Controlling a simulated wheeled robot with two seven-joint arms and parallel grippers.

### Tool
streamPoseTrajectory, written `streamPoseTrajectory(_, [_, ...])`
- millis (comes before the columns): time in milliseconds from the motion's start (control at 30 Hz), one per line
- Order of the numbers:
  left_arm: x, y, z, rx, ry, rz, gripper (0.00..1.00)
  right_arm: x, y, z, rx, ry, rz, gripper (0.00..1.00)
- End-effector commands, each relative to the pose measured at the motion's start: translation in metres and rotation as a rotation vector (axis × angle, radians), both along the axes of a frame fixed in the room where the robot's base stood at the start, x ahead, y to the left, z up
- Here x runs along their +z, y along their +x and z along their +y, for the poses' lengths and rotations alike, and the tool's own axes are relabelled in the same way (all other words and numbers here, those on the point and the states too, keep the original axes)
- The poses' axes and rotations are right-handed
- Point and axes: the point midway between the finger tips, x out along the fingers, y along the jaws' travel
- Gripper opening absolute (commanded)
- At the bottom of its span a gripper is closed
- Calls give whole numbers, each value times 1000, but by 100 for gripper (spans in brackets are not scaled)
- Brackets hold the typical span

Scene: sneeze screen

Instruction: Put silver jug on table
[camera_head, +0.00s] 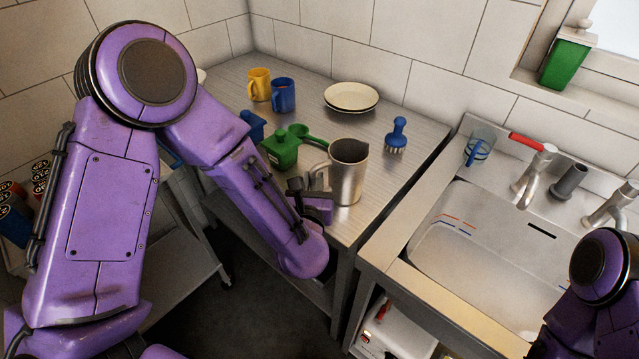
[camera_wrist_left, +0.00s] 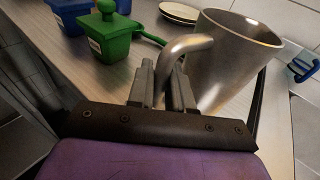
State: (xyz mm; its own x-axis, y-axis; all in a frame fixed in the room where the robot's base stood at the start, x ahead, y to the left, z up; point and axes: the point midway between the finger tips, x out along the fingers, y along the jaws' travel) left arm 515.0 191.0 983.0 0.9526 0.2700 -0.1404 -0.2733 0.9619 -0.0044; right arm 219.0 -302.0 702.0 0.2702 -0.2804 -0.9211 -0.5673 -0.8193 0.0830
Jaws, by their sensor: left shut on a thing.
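The silver jug (camera_head: 348,172) is upright at the front right part of the metal table (camera_head: 372,219). I cannot tell whether its base touches the tabletop. My left gripper (camera_head: 308,190) is at the jug's left side, shut on its handle. In the left wrist view the two fingers of the gripper (camera_wrist_left: 163,88) close around the lower end of the handle, and the jug (camera_wrist_left: 228,60) stands just beyond them, tilted in the picture. My right gripper is out of view; only part of my right arm shows at the lower right.
On the table stand a green container (camera_head: 281,151), a green ladle (camera_head: 309,137), blue (camera_head: 284,96) and yellow (camera_head: 259,84) mugs, plates (camera_head: 351,96) and a blue brush (camera_head: 396,136). A sink (camera_head: 480,240) is right of a narrow gap.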

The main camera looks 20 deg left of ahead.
Motion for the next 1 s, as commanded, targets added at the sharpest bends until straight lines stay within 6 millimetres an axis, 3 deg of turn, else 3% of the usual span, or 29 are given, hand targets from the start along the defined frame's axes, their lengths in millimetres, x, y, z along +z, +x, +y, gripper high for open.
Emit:
streamPoseTrajectory(33, [-3, 0, 0, 0, -2, -2, 0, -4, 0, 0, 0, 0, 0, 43])
streamPoseTrajectory(67, [-2, 0, 0, 0, 0, 0, 30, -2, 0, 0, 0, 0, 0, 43])
streamPoseTrajectory(100, [-1, 0, 0, 0, 0, 0, 43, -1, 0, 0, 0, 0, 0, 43])
streamPoseTrajectory(133, [-1, 0, 0, 0, 0, 0, 46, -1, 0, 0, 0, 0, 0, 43])
streamPoseTrajectory(467, [6, 0, 0, 0, 1, 0, 46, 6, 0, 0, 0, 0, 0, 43])
streamPoseTrajectory(567, [2, -15, -6, -3, -3, 0, 46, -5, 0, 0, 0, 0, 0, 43])
streamPoseTrajectory(733, [7, -60, -17, -4, -1, 0, 46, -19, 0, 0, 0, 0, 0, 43])
streamPoseTrajectory(800, [20, -77, -24, -4, 6, 3, 46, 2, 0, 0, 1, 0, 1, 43])
streamPoseTrajectory(1000, [21, -103, -35, 8, 9, -2, 46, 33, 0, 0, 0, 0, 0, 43])
